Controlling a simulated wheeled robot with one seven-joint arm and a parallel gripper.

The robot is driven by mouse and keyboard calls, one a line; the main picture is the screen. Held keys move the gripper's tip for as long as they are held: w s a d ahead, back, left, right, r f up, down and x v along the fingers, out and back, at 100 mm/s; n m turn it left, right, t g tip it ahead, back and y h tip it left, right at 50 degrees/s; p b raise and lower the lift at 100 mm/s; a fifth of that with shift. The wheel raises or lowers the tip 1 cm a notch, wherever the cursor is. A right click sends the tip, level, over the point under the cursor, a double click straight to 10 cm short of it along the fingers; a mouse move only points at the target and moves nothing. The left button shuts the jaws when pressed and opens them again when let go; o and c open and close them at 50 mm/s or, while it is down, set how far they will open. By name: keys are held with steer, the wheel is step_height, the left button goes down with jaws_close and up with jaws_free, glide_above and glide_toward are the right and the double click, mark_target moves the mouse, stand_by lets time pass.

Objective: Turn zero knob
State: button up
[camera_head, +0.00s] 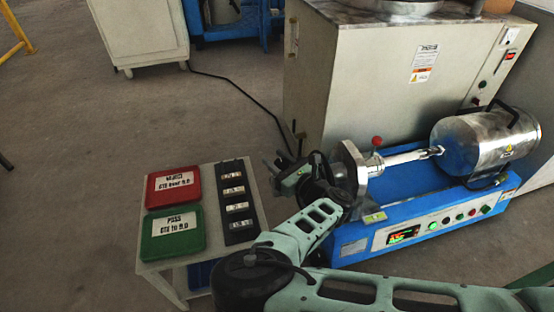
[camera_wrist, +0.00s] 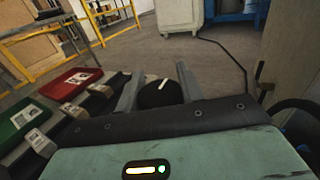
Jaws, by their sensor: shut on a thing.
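A round black knob (camera_wrist: 160,94) with a white pointer line shows in the wrist view between the two fingers of my gripper (camera_wrist: 159,88). I take it to be the zero knob. The gripper is shut on it, with one finger on each side. In the head view my gripper (camera_head: 277,168) is at the left end of the blue testing machine (camera_head: 400,213), beside the metal disc. The knob is hidden there behind my gripper and wrist. The machine's front panel has a lit display (camera_head: 403,235) and several buttons.
A small table (camera_head: 150,265) on the left carries a red tray (camera_head: 172,178), a green tray (camera_head: 160,247) and a black rack (camera_head: 238,225) with several labelled pieces. A large grey cabinet (camera_head: 360,90) stands behind the machine. Open floor lies at the upper left.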

steer(key=shift+r+p, duration=0.15)
steer(key=shift+p, duration=0.2)
steer(key=p, duration=0.2)
steer(key=m+t+h+p, duration=0.1)
steer(key=shift+r+h+p, duration=0.2)
steer(key=shift+h+p, duration=0.1)
steer(key=shift+p, duration=0.1)
steer(key=m+t+h+p, duration=0.2)
steer(key=h+p, duration=0.1)
steer(key=shift+w+d+f+m, duration=0.1)
steer(key=shift+w+d+m, duration=0.1)
steer(key=shift+m, duration=0.1)
steer(key=m+h, duration=0.1)
steer(key=m+t+h, duration=0.1)
steer(key=h, duration=0.1)
steer(key=m+h, duration=0.1)
steer(key=h, duration=0.1)
steer(key=shift+d+f, duration=0.25)
steer(key=shift+f, duration=0.1)
steer(key=shift+d+m+h+b, duration=0.15)
steer(key=shift+m+h+b, duration=0.25)
steer(key=shift+m+h, duration=0.65)
steer(key=shift+d+m+h+b, duration=0.15)
steer(key=shift+m+h+b, duration=0.4)
steer(key=shift+h, duration=0.9)
steer(key=shift+m+h, duration=0.3)
steer(key=o, duration=1)
steer(key=shift+w, duration=0.1)
